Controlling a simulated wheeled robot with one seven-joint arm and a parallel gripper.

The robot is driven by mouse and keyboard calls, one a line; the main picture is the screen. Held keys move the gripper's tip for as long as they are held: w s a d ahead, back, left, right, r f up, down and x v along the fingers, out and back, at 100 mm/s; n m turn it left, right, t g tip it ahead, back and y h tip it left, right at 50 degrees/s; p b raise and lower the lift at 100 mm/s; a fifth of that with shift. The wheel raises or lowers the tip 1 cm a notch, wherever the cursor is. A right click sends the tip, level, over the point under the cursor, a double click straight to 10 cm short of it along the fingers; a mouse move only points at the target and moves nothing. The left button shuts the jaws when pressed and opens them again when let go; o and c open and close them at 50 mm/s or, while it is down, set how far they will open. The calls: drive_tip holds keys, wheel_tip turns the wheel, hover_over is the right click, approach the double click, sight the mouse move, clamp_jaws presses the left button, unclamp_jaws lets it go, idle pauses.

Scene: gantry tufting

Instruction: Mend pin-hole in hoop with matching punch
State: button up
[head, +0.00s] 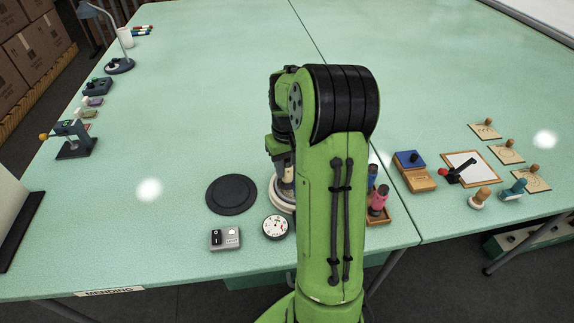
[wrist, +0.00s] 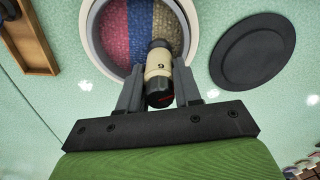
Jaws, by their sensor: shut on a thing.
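In the wrist view the punch lies in front of the hoop (wrist: 88,45), a pale ring around cloth striped pink, blue and tan. Its far end overlaps the blue and tan stripes; I cannot tell if it touches the cloth. No pin-hole can be made out. In the head view my arm hides most of the hoop, and only its left rim (head: 277,198) shows, with part of the gripper above it.
A black round disc (head: 231,195) lies left of the hoop. A dial gauge (head: 275,228) and a grey switch box (head: 225,238) stand in front. A wooden tray of thread spools (head: 379,214) sits to the right. Stamps and a clipboard (head: 470,168) stand farther right.

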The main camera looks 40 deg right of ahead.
drive_tip(key=shift+r+p, duration=3.25)
drive_tip(key=shift+r, duration=0.35)
drive_tip(key=shift+f, duration=0.1)
